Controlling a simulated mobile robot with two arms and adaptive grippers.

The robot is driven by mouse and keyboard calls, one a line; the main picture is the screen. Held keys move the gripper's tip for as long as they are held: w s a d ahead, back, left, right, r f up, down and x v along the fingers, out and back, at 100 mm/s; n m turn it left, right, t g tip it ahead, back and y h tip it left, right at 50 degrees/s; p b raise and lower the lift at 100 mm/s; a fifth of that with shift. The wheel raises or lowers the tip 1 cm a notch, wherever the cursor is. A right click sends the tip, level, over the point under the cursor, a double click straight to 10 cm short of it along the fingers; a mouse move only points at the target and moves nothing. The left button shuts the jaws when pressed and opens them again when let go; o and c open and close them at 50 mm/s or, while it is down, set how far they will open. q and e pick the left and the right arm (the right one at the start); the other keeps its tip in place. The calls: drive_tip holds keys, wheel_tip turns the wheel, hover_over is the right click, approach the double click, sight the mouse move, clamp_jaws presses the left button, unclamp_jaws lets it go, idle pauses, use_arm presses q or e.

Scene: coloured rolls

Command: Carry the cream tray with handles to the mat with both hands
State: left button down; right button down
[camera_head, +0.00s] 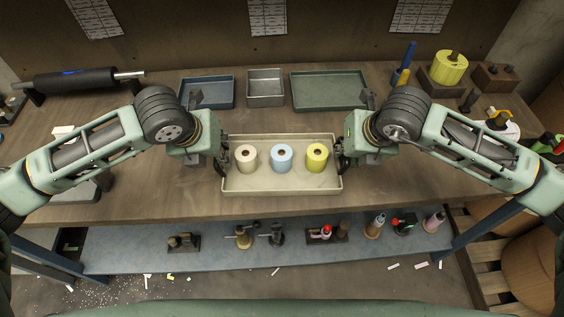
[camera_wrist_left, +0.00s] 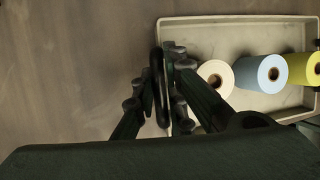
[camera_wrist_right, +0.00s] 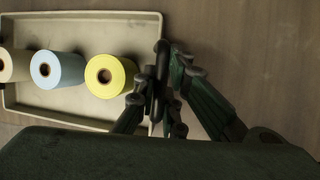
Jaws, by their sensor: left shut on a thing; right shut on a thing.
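The cream tray (camera_head: 282,190) is near the front middle of the workbench and looks level. I cannot tell if it touches the bench. Three rolls stand in it: a cream roll (camera_head: 246,157), a light blue roll (camera_head: 281,157) and a yellow roll (camera_head: 317,156). My left gripper (camera_wrist_left: 168,85) is shut on the dark handle at the tray's left end. My right gripper (camera_wrist_right: 166,82) is shut on the dark handle at the right end. The fingers hide part of both handles. I cannot make out the mat in these views.
A blue tray (camera_head: 207,104), a grey metal box (camera_head: 265,101) and a dark green tray (camera_head: 328,104) stand behind. A large yellow roll (camera_head: 449,67) is at the back right. A black roller (camera_head: 75,80) lies at the back left. The shelf below (camera_head: 290,262) holds several small tools.

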use_arm(q)
drive_tip(key=shift+w+r, duration=0.1)
drive_tip(key=shift+r, duration=0.05)
use_arm(e)
drive_tip(key=shift+r, duration=0.2)
